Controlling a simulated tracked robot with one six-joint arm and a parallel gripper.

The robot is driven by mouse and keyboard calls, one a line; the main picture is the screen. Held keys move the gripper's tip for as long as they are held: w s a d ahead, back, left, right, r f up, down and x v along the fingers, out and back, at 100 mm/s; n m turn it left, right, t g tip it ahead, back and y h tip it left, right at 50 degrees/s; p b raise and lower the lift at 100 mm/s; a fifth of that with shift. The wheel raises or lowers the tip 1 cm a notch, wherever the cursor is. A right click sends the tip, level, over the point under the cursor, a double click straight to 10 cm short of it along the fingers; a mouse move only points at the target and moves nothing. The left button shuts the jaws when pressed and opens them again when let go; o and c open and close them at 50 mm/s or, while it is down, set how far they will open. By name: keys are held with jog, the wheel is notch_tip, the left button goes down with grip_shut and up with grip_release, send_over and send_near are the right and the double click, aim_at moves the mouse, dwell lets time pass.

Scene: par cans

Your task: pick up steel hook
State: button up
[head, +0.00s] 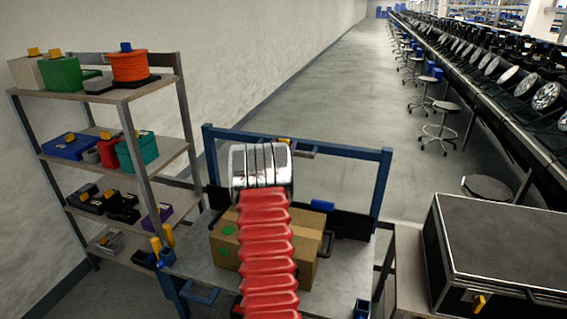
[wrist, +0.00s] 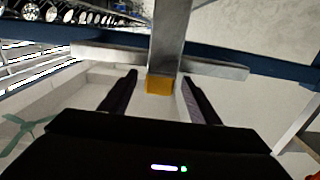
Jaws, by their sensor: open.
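The steel hook (wrist: 172,35) is a grey metal bar with a yellow end, seen in the wrist view crossing the blue rail. Its yellow end lies between the two dark fingers of my gripper (wrist: 160,95). The fingers are open, with a gap on both sides of the yellow end. I cannot tell how deep the end sits between them. In the head view my red-sleeved arm and its shiny wrist hide the gripper and most of the hook's area.
A blue-framed cart (head: 384,185) carries a cardboard box (head: 305,262) under my arm. A grey shelf (head: 150,92) with several coloured items stands at left. A black case (head: 500,240) is at right. The aisle floor (head: 335,95) beyond is clear.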

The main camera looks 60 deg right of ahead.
jog(key=shift+w+d, duration=0.1)
jog(key=shift+d, duration=0.6)
jog(key=shift+c, duration=0.2)
grip_shut()
dwell(0.4)
